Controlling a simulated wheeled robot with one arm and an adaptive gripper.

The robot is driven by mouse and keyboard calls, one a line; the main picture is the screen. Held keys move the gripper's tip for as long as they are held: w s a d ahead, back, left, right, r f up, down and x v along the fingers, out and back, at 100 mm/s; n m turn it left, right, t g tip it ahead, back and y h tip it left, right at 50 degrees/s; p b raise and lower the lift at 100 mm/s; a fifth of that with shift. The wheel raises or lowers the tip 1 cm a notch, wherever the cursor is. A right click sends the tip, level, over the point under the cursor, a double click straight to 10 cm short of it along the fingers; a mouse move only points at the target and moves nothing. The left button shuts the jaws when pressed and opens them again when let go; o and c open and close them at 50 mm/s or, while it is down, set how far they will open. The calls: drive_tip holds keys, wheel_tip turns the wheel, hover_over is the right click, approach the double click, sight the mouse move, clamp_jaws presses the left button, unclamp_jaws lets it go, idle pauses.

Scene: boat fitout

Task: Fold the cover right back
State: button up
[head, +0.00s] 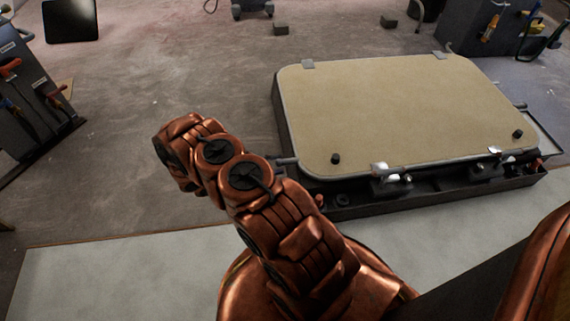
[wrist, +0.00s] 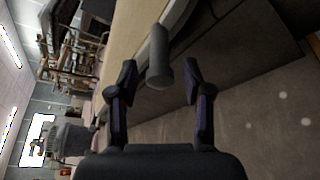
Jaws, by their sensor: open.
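The cover (head: 410,105) is a beige panel with a grey rim and rounded corners. In the head view it lies flat, or nearly flat, over a dark box (head: 440,192). Two dark knobs stand on its near corners, one of them near left (head: 336,159). My gripper (wrist: 160,72) is open in the wrist view. A grey cylindrical peg (wrist: 158,50) at the cover's edge reaches between its fingers, with a gap visible on both sides. In the head view my arm comes to the cover's left side and largely hides the gripper.
Metal latches (head: 379,169) sit along the box's front edge. Grey hinge-like tabs (head: 308,64) show at the cover's far edge. A dark tool cabinet (head: 35,105) stands at the left. Floor behind the box is mostly clear, with small blocks (head: 281,29) farther off.

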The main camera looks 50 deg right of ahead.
drive_tip(key=shift+b+x, duration=0.5)
drive_tip(key=shift+x, duration=1.55)
clamp_jaws()
